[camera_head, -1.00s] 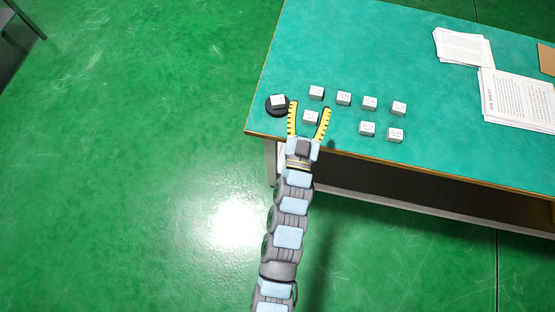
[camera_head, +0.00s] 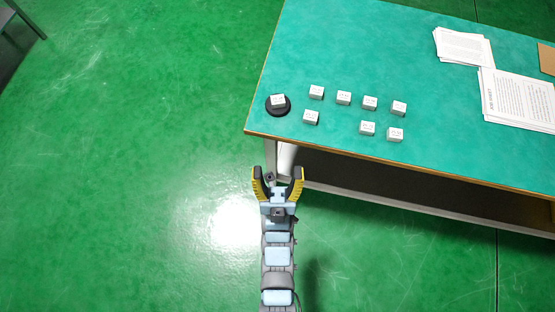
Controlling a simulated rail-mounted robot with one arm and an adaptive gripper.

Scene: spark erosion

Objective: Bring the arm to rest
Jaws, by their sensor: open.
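My gripper (camera_head: 278,178) is open and empty, with two yellow-and-black fingers spread apart. It is off the table, in front of the table's near left corner in the picture. My arm (camera_head: 278,255) runs from the bottom edge of the picture up to the gripper. Nothing is between the fingers except a view of the floor and part of the table's side.
The green table (camera_head: 400,60) carries several small white blocks (camera_head: 344,97) near its left end. One white block (camera_head: 278,100) sits on a round black disc (camera_head: 278,111). Paper stacks (camera_head: 463,47) lie at the right. The green floor (camera_head: 120,170) at left is clear.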

